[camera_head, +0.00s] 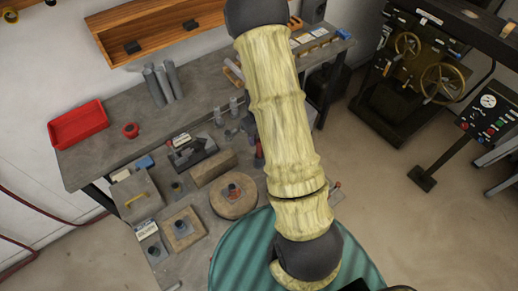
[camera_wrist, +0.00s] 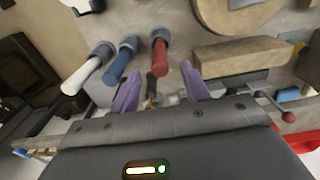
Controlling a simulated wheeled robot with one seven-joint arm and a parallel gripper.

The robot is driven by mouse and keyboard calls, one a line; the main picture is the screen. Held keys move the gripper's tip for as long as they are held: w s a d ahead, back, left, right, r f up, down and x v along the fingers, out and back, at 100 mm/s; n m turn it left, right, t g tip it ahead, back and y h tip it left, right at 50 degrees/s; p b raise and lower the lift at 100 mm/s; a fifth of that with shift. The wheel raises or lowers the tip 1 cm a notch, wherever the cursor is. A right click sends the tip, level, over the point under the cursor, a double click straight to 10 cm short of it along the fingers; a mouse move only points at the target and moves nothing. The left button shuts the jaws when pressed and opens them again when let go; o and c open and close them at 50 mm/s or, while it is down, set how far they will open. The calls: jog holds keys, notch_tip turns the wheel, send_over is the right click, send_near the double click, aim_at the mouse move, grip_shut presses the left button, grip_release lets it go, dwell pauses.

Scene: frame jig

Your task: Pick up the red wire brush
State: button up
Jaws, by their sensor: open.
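The red wire brush shows in the wrist view as a red handle (camera_wrist: 160,58) standing out of a grey round holder, its end toward my gripper. Its lower part is hidden in the holder. In the head view a small red upright piece (camera_head: 259,156) beside my arm looks like the same handle. My gripper (camera_wrist: 160,71) has two purple fingers spread apart, one to each side of the red handle's end in the picture. Nothing is held. I cannot tell how much depth separates fingers and handle.
A blue handle (camera_wrist: 119,62) and a white handle (camera_wrist: 83,74) stand in similar holders just left of the red one. A wooden block (camera_wrist: 243,58) and a round wooden piece (camera_wrist: 240,12) lie to the right. A red tray (camera_head: 78,124) sits on the bench's left.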

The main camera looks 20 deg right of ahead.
jog(key=shift+f, duration=0.45)
jog(key=shift+s, duration=0.1)
jog(key=shift+f+p, duration=1.4)
jog(key=shift+f, duration=1.2)
